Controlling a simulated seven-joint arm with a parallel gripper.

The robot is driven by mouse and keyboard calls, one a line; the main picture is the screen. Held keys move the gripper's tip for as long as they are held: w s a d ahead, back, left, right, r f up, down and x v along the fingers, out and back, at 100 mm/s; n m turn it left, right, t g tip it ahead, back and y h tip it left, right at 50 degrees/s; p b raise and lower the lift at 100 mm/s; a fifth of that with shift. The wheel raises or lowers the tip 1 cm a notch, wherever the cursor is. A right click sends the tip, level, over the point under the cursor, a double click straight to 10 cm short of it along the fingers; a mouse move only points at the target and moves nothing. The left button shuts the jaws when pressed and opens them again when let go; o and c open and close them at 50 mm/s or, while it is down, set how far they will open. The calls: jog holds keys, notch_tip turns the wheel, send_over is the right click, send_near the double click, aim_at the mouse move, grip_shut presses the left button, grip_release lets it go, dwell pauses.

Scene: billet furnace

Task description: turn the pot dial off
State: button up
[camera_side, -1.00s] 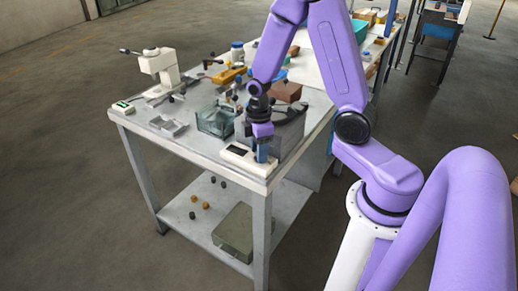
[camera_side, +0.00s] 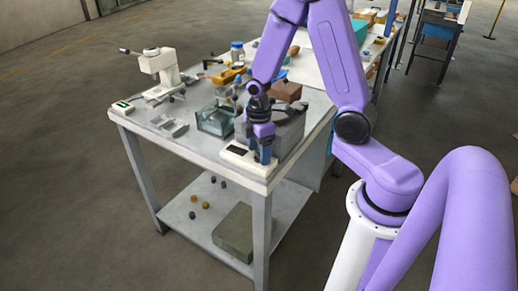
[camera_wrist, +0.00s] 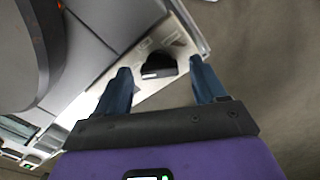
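A black dial (camera_wrist: 158,66) stands on a pale control panel (camera_wrist: 172,38) in the wrist view. My gripper (camera_wrist: 160,64) has its two blue fingers apart, one on each side of the dial, with gaps showing between them and it. In the side view my gripper (camera_side: 262,155) points down at the white control box (camera_side: 240,158) at the table's front corner. The dial is hidden there behind the fingers. A grey pot-like unit (camera_side: 287,128) stands just behind the box. Its large rounded grey body (camera_wrist: 75,50) fills the upper left of the wrist view.
A white stand-like device (camera_side: 160,68) and metal brackets (camera_side: 168,126) are farther left. A brown block (camera_side: 286,91) and a lidded jar (camera_side: 237,51) lie behind. The table's front edge is close to the box.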

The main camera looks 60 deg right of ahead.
aim_at(259, 154)
jog(key=shift+r, duration=0.1)
notch_tip(259, 154, up, 17)
jog(key=shift+r, duration=0.15)
dwell(0.7)
jog(key=s+a+f, duration=0.2)
jog(key=s+a, duration=0.3)
jog(key=s, duration=0.5)
jog(key=s+a+f, duration=0.2)
jog(key=s+a, duration=0.3)
jog(key=s, duration=0.4)
jog(key=shift+s+a+f, duration=0.2)
jog(key=shift+s+f, duration=0.15)
jog(key=shift+s, duration=0.05)
